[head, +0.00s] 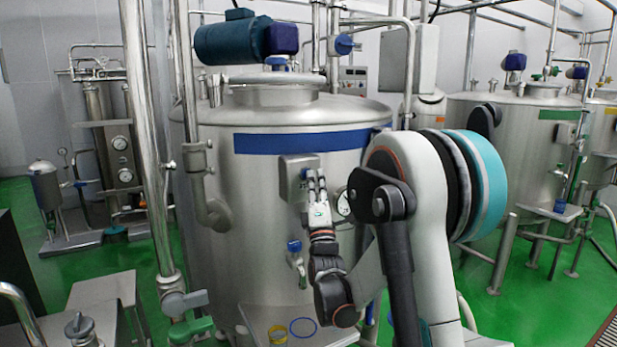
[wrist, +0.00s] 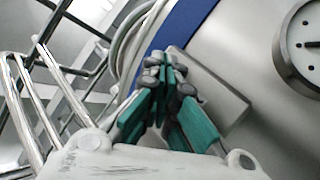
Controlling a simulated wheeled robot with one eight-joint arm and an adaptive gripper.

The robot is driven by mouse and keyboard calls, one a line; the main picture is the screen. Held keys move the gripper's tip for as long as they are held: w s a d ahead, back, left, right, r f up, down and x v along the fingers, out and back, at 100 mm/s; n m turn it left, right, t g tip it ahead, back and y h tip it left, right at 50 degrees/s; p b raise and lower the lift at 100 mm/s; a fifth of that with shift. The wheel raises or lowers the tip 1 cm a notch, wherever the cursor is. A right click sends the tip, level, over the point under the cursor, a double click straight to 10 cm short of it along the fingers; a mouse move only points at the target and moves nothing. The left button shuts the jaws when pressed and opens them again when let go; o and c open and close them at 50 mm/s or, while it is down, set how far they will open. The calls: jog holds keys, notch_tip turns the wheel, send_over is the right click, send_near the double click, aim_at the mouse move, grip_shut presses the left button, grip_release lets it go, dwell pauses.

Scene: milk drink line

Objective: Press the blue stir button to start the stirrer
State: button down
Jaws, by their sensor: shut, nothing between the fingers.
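The grey button box (head: 290,185) is mounted on the front of the steel tank (head: 250,240), just under its blue band. A small blue spot, which looks like the stir button (head: 304,173), shows on the box beside my fingertips. My gripper (head: 316,175) is shut and empty, its tips pointing up at the box's right part. In the wrist view my gripper (wrist: 166,65) has its fingers together in front of the grey box (wrist: 222,95). The button is hidden there. I cannot tell whether the tips touch it.
A round gauge (wrist: 305,43) sits right of the box. A blue-handled valve (head: 295,248) is below it on the tank. A vertical steel pipe (head: 150,150) stands to the left. A small steel table (head: 262,318) with a yellow-rimmed glass and a blue ring is below.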

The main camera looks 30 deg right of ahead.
dwell(0.3)
jog(key=shift+s, duration=0.9)
jog(key=shift+s, duration=0.1)
jog(key=shift+s+d+b, duration=0.1)
jog(key=shift+s+b, duration=0.25)
jog(key=shift+s, duration=2.55)
